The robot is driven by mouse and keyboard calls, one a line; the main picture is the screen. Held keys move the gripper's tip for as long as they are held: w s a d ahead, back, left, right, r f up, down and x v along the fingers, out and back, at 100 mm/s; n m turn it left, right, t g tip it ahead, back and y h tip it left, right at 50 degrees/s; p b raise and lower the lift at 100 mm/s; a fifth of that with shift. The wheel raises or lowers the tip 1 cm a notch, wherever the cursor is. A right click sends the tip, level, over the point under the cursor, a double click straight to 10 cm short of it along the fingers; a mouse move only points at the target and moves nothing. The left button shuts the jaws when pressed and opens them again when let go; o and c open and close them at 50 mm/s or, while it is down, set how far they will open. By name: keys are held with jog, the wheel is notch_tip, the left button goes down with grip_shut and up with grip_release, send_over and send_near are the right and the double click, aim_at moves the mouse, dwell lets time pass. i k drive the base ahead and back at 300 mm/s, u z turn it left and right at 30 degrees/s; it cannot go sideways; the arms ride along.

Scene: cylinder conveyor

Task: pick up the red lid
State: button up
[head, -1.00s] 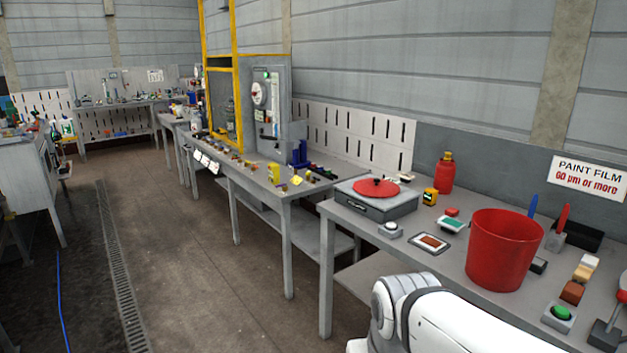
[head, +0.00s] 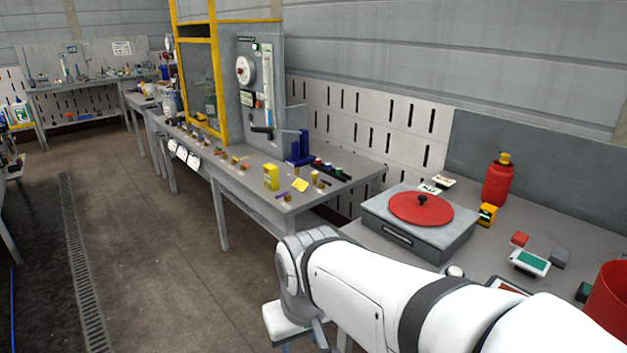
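The red lid (head: 405,211) is a flat round disc with a small black knob at its middle. It lies flat on top of a grey box-shaped device (head: 452,235) on the near workbench, right of centre in the head view. My white arm crosses the lower right of the view, in front of the bench, and bends downward left of the device. My gripper cannot be made out; the far end of the arm is low in the picture and partly hidden. No part of my arm is seen touching the lid.
A red bottle (head: 497,182), a yellow-black gauge (head: 487,214) and a white-green device (head: 530,262) stand right of the grey device. A red bucket (head: 609,305) is at the right edge. Another bench (head: 232,186) with small items stands left. Floor (head: 140,230) is clear at left.

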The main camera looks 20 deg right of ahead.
aim_at(421, 209)
jog(key=z, duration=0.75)
jog(key=i, duration=1.45)
jog(key=z, duration=1.05)
jog(key=k, duration=0.7)
jog(key=z, duration=0.2)
jog(key=i, duration=0.75)
jog(key=u, duration=0.15)
